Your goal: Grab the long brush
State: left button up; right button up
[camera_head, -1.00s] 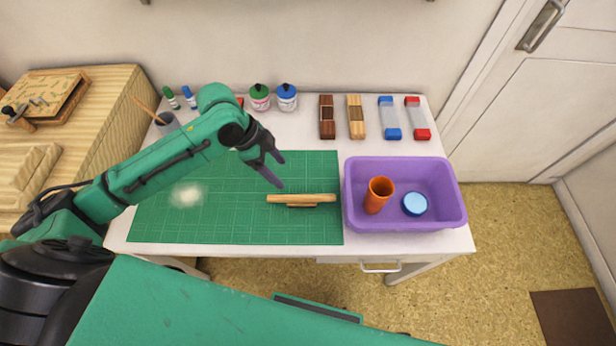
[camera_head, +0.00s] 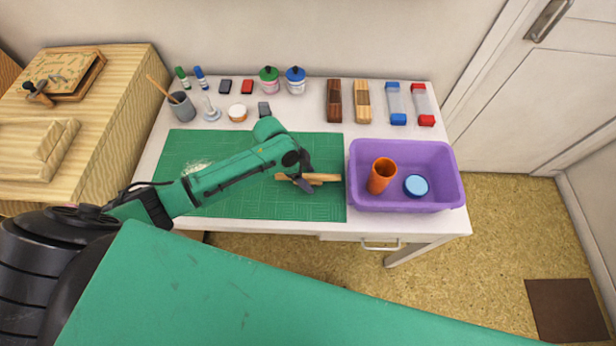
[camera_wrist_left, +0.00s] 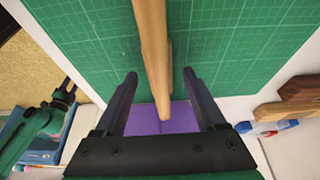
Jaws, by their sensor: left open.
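The long brush (camera_head: 329,177), a long light-wood bar with a shorter wooden piece along one side, lies on the green cutting mat (camera_head: 230,205) near its right edge. My left gripper (camera_head: 303,182) is over the brush and hides part of it. In the left wrist view, my left gripper (camera_wrist_left: 159,76) is open, and the brush (camera_wrist_left: 153,50) runs lengthwise between its two dark fingers, with a gap on each side. I cannot tell how far the fingers are above the mat. My right gripper is not in view.
A purple bin (camera_head: 405,204) with an orange cup (camera_head: 381,176) and a blue round lid (camera_head: 416,186) stands right of the mat. A grey cup (camera_head: 181,106) with a thin stick, paint jars, wooden blocks and blue and red pieces line the back of the white table.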

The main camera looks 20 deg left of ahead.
pick_arm(q)
jog(key=shift+f, duration=0.25)
dwell(0.3)
jog(key=shift+c, duration=0.3)
grip_shut()
jog(key=shift+r, duration=0.1)
